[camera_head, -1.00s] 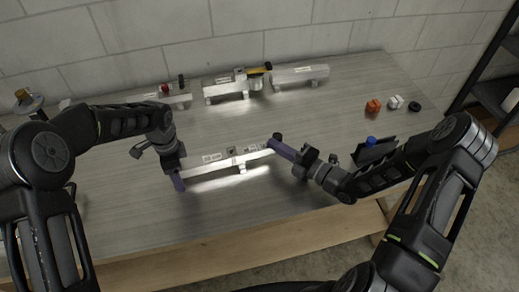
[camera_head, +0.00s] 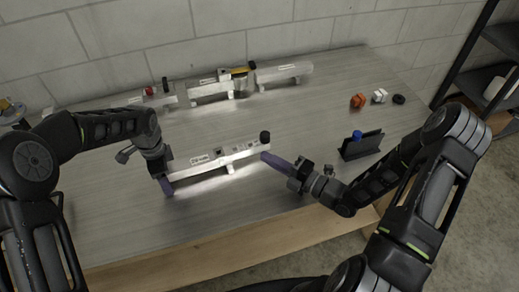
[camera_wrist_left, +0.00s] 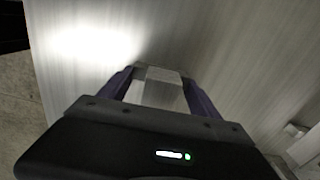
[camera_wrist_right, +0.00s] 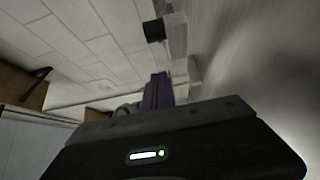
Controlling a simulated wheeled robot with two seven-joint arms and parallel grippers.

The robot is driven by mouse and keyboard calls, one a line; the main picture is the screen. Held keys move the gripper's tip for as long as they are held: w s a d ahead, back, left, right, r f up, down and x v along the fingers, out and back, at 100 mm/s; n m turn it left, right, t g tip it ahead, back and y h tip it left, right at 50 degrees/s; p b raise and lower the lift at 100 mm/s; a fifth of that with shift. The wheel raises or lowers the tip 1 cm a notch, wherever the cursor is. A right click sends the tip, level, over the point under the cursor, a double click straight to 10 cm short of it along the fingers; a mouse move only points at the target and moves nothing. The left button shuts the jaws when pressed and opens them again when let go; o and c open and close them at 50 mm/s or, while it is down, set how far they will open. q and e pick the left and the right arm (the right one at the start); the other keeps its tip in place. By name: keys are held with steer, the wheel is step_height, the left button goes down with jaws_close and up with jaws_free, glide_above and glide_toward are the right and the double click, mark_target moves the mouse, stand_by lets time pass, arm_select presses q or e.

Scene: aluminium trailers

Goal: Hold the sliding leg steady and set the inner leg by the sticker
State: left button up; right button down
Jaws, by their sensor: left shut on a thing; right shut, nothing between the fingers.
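The aluminium leg (camera_head: 195,171) lies across the middle of the table, with pale labels on its face and a black cap (camera_head: 265,137) at its right end. My left gripper (camera_head: 166,187) is shut on its left end. The left wrist view shows the metal end (camera_wrist_left: 158,87) between the purple fingers (camera_wrist_left: 158,82). My right gripper (camera_head: 264,156) is shut and empty, just in front of the leg's right end. In the right wrist view, its closed fingers (camera_wrist_right: 158,80) point towards the leg (camera_wrist_right: 177,38) and its black knob (camera_wrist_right: 154,31). The sticker's markings are too small to read.
More aluminium legs (camera_head: 284,73) stand along the back, one with a yellow-black part (camera_head: 240,71). An orange block (camera_head: 357,101), a white block (camera_head: 379,96) and a black ring (camera_head: 399,99) lie at the right. A dark holder (camera_head: 362,146) with a blue knob stands near my right arm.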

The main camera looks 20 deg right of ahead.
steer(key=v, duration=0.4)
steer(key=shift+s+d, duration=0.15)
steer(key=shift+s, duration=0.1)
arm_select(q)
steer(key=o, duration=1.9)
step_height(320, 180, up, 12)
steer(key=shift+f, duration=0.1)
